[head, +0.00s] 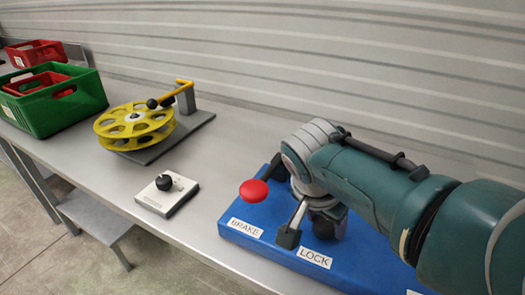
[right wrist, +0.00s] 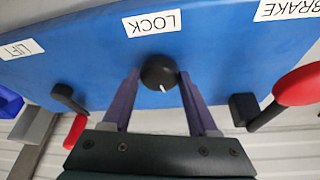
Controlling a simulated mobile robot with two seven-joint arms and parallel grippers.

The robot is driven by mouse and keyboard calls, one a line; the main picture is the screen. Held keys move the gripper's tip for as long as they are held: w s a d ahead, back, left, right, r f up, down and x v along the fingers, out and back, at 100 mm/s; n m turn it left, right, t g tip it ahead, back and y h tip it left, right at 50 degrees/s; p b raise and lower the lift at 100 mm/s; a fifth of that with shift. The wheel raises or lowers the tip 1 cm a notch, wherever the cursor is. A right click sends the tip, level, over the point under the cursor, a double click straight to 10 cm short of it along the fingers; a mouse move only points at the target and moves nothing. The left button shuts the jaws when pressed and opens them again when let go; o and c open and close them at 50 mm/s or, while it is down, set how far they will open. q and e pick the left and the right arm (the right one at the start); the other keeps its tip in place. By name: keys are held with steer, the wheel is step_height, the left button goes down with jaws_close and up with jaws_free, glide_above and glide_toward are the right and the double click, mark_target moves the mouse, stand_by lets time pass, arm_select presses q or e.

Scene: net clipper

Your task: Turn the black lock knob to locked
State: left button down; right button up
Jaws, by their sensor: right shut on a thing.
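In the right wrist view the black lock knob (right wrist: 158,72) is round, with a short white pointer line. It sits on the blue panel (right wrist: 90,55) just below the LOCK label (right wrist: 154,23). My right gripper (right wrist: 157,76) is shut on the knob, with one finger on each side. The white line points toward the gripper's palm, slightly right. In the head view my right gripper (head: 310,230) reaches down to the panel by the LOCK label (head: 314,257); the arm and fingers make the knob hard to make out there. My left gripper is not in view.
A red brake knob (head: 254,190) stands left of my right gripper, by the BRAKE label (head: 246,228). A small box with a black knob (head: 164,182), a yellow reel (head: 125,138) and a green crate (head: 85,95) lie farther left. The table between them is clear.

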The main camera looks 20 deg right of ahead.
steer(key=shift+m+g+b, duration=0.3)
steer(key=shift+m+b, duration=0.2)
steer(key=shift+m, duration=0.3)
steer(key=o, duration=1.4)
steer(key=shift+c, duration=0.2)
steer(key=p+v, duration=0.3)
steer(key=v, duration=0.7)
steer(key=shift+p, duration=0.3)
